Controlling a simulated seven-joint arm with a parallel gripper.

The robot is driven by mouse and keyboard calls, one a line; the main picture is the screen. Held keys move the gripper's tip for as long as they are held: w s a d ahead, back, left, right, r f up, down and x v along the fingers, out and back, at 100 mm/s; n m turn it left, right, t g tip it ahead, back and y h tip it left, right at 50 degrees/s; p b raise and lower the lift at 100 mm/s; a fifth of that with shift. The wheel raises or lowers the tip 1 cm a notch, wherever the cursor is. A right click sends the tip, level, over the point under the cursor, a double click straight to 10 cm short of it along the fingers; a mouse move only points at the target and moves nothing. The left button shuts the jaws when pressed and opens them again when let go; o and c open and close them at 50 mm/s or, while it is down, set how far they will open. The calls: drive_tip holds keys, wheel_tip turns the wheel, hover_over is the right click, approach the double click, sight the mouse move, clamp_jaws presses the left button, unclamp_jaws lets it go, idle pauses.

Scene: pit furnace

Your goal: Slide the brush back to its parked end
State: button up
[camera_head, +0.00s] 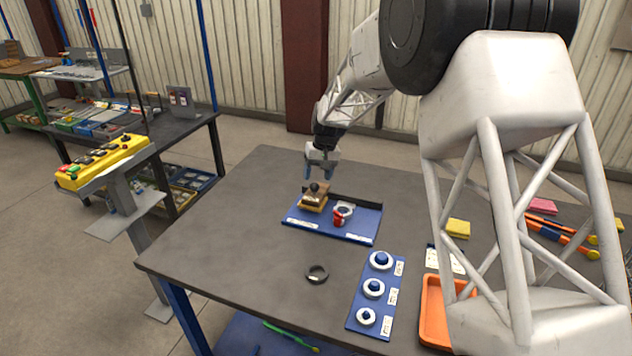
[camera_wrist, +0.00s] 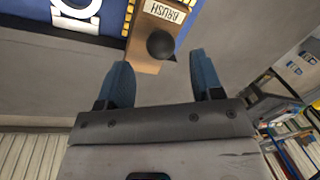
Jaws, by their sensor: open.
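The brush (camera_head: 312,202) is a tan block with a black ball knob, at the left end of a blue board (camera_head: 360,238) on the dark table. In the wrist view the brush (camera_wrist: 146,52) carries a BRUSH label, and its knob (camera_wrist: 160,44) lies just beyond and between my fingertips. My gripper (camera_head: 319,174) is open and empty, just above and behind the knob; its blue fingers also show in the wrist view (camera_wrist: 160,72). I see no contact with the knob. The brush's underside is hidden.
A white ring with a red part (camera_head: 341,214) sits on the board right of the brush. A dark ring (camera_head: 317,274) lies in front. A blue plate with several white rings (camera_head: 358,318) and an orange tray (camera_head: 432,312) are at right. The table's left side is clear.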

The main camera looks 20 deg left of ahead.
drive_tip(key=shift+w+d+r, duration=0.1)
drive_tip(key=shift+d+r, duration=0.05)
drive_tip(key=shift+r, duration=0.8)
drive_tip(key=shift+w+d+r, duration=0.1)
drive_tip(key=shift+d+r, duration=0.05)
drive_tip(key=shift+r, duration=0.75)
drive_tip(key=s+d+r+m+t, duration=0.1)
drive_tip(key=s+d+r, duration=0.45)
drive_tip(key=d, duration=0.45)
drive_tip(key=s+d+r+m, duration=0.1)
drive_tip(key=s+d+r, duration=0.45)
drive_tip(key=d, duration=0.45)
drive_tip(key=s+d+r+m+t, duration=0.1)
drive_tip(key=s+d+r, duration=0.3)
drive_tip(key=s+d, duration=0.45)
drive_tip(key=s+d+f+m+t+h, duration=0.1)
drive_tip(key=s+d+m, duration=0.1)
drive_tip(key=s+d, duration=0.8)
drive_tip(key=s+d+f+m+h, duration=0.1)
drive_tip(key=s+d+f+m, duration=0.1)
drive_tip(key=s+d, duration=0.8)
drive_tip(key=shift+s+d+t, duration=0.2)
drive_tip(key=shift+s+t, duration=0.2)
drive_tip(key=shift+s, duration=3.6)
